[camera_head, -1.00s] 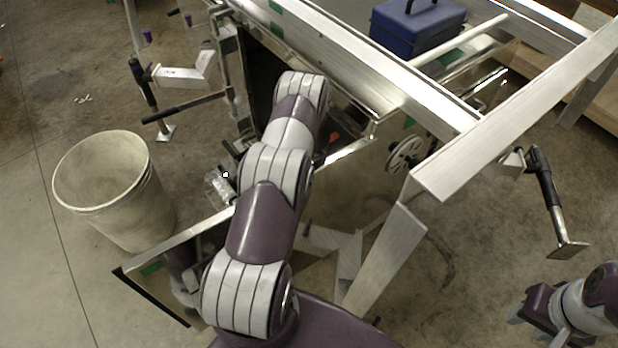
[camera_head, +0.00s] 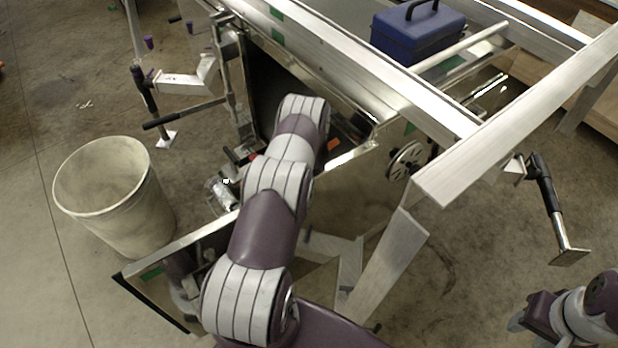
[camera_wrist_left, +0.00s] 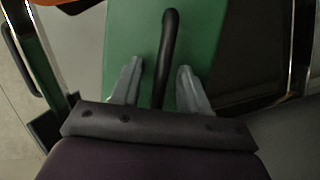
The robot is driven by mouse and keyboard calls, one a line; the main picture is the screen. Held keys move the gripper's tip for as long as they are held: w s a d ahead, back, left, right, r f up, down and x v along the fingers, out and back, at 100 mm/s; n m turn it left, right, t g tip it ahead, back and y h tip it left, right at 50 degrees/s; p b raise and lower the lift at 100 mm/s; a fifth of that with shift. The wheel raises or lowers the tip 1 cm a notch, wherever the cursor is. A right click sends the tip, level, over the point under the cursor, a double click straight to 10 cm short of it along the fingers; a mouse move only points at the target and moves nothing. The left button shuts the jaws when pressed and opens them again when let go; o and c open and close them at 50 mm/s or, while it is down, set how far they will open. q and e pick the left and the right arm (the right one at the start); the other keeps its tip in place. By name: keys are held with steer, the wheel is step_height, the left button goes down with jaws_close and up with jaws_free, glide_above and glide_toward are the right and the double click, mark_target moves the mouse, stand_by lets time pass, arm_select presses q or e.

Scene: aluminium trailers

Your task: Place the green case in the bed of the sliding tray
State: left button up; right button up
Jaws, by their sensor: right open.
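The green case (camera_wrist_left: 140,35) fills the upper middle of the left wrist view, with its black handle (camera_wrist_left: 166,50) toward the camera. My left gripper (camera_wrist_left: 159,70) is open, one finger on each side of the handle, with gaps between. In the head view my left arm reaches into the dark opening of the aluminium trailer (camera_head: 330,50); the left gripper and green case are hidden there. I cannot tell for sure which part is the sliding tray or its bed. My right gripper (camera_head: 518,322) is open at the lower right, over the floor and away from the case.
A blue case (camera_head: 415,38) stands on the trailer. A pale bin (camera_head: 130,215) stands on the floor at left. Metal rails and a frame beam (camera_head: 520,120) border the arm's space. A jack leg (camera_head: 548,195) stands at right.

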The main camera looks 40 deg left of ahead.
arm_select(q)
steer(key=v, duration=1.2)
steer(key=shift+r, duration=0.1)
